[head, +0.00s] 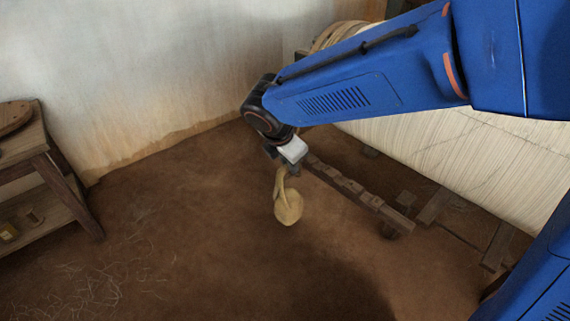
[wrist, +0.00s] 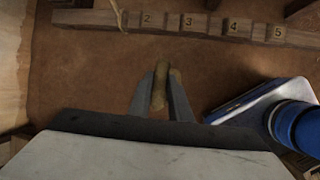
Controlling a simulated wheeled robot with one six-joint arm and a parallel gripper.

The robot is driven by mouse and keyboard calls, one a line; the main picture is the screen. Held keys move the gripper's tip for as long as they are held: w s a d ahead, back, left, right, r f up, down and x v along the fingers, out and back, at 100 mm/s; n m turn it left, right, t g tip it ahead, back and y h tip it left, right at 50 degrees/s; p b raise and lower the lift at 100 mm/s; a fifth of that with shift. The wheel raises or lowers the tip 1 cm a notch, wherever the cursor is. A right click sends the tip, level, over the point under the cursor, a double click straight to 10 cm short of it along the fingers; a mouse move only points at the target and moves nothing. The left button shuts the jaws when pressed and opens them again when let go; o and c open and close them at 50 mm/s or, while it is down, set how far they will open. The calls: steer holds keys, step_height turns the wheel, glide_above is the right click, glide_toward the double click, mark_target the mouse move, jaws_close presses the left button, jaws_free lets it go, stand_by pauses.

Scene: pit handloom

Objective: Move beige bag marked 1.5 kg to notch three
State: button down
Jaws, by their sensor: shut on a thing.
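A beige bag (head: 288,208) hangs in the air below my gripper (head: 287,170) in the head view. No weight mark is readable on it. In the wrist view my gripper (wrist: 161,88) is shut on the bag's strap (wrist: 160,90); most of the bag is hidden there. The notched wooden beam (head: 350,188) runs just right of the bag in the head view. In the wrist view the beam crosses the top, with labels 2 to 5 showing. The block marked 3 (wrist: 188,22) lies ahead of my fingertips, slightly right. The bag appears clear of the beam.
A tan cord (wrist: 118,15) crosses the beam left of label 2. Pale warp threads (head: 450,165) and dark wooden pieces (head: 436,206) lie right of the beam. A wooden shelf table (head: 45,190) stands at the left by the wall. The earthen floor between is open.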

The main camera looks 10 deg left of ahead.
steer(key=shift+w+d+f, duration=0.1)
steer(key=shift+w+d, duration=1.25)
steer(key=shift+w, duration=0.4)
steer(key=shift+w+d+f, duration=0.1)
steer(key=shift+w+d, duration=1.3)
steer(key=shift+w, duration=0.35)
steer(key=shift+w+d+f, duration=0.1)
steer(key=shift+w+d, duration=1.25)
steer(key=shift+w, duration=0.4)
steer(key=shift+f, duration=1.1)
steer(key=shift+f, duration=0.35)
steer(key=c, duration=1.6)
jaws_free()
steer(key=shift+o, duration=0.2)
steer(key=shift+f, duration=0.15)
